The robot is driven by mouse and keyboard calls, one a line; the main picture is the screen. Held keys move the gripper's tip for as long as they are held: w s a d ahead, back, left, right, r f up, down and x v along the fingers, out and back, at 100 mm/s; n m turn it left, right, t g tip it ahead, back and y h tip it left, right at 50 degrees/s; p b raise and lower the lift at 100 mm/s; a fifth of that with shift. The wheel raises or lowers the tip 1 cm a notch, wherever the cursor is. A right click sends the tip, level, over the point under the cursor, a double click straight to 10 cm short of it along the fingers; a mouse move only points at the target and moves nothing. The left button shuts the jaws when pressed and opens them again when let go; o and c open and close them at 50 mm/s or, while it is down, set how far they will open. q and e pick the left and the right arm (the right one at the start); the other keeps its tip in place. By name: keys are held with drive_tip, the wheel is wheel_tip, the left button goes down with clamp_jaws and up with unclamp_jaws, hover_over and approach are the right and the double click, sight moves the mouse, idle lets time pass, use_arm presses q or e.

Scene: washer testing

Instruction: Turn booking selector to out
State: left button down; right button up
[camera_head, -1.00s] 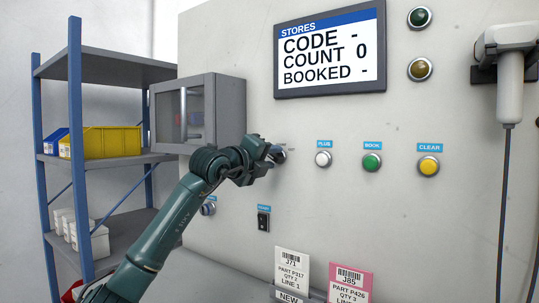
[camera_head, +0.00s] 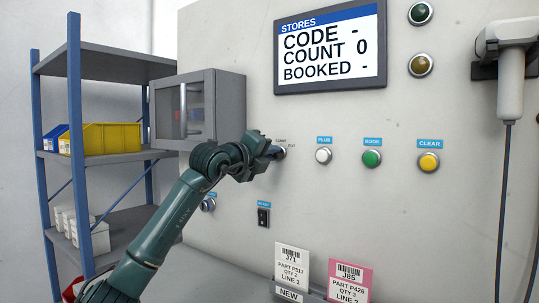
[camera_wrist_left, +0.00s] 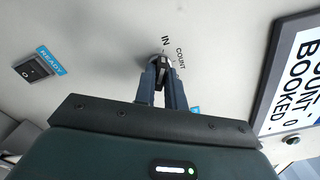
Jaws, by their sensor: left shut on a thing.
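The booking selector (camera_head: 281,153) is a small round knob on the light panel, left of the white button. My left gripper (camera_head: 273,150) is at it and hides most of it. In the left wrist view, the two fingers of my left gripper (camera_wrist_left: 162,74) are closed on the selector (camera_wrist_left: 160,59). The words IN and COUNT are printed on the panel beside the knob there. Which mark the selector points to cannot be made out. My right gripper is not in view.
The white (camera_head: 323,156), green (camera_head: 372,159) and yellow (camera_head: 429,163) buttons sit right of the selector. A black switch (camera_head: 263,217) is below. The display (camera_head: 330,48) reads count 0. A grey cabinet (camera_head: 216,108) and blue-framed shelving (camera_head: 75,150) stand left.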

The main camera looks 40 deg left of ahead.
use_arm(q)
drive_tip(key=m+p, duration=0.1)
drive_tip(key=m, duration=2.2)
drive_tip(key=shift+d+m+p, duration=0.2)
drive_tip(key=shift+m+p, duration=0.2)
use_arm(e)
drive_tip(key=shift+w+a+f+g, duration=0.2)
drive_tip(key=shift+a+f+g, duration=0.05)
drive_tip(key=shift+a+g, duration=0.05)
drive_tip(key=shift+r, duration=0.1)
use_arm(q)
drive_tip(key=c, duration=1.5)
unclamp_jaws()
drive_tip(key=shift+o, duration=0.2)
